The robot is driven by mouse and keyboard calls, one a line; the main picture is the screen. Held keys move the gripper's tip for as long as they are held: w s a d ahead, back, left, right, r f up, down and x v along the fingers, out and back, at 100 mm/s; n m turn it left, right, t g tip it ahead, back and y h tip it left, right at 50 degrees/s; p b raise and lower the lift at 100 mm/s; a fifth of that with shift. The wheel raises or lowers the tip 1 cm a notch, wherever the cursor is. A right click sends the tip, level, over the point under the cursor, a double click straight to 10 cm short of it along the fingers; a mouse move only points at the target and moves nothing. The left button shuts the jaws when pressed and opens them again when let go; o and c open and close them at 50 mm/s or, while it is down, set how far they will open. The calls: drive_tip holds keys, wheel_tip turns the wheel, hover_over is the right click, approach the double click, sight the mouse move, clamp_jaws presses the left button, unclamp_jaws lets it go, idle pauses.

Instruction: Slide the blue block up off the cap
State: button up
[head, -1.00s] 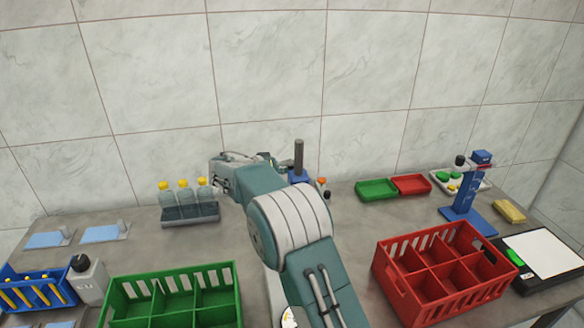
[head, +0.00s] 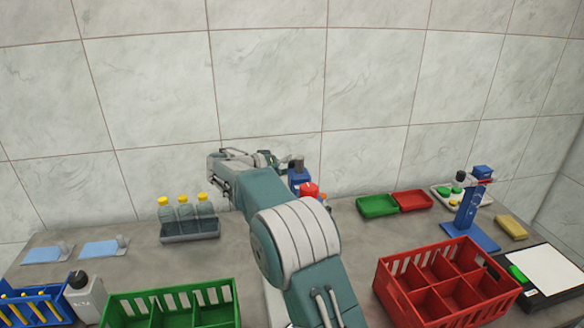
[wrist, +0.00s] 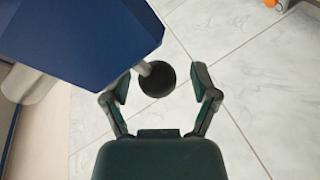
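The blue block (head: 299,179) stands at the back of the bench, with a short grey post end (head: 298,163) above it. It fills the upper left of the wrist view (wrist: 85,40). A pale stem with a dark round knob (wrist: 158,80) sticks out from the block. My gripper (wrist: 163,88) is open; its fingers are on either side of the knob, with gaps showing. In the head view my gripper (head: 272,160) is just left of the block. A red rounded thing (head: 308,189) shows at the block's lower front; I cannot tell whether it is the cap.
A rack of yellow-capped bottles (head: 190,237) stands left of my arm. Green (head: 377,206) and red (head: 412,201) trays lie to the right. A red crate (head: 455,300), a green crate (head: 170,300) and a blue stand (head: 467,212) are also on the bench.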

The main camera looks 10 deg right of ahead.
drive_tip(key=shift+a, duration=0.1)
drive_tip(key=v, duration=1.2)
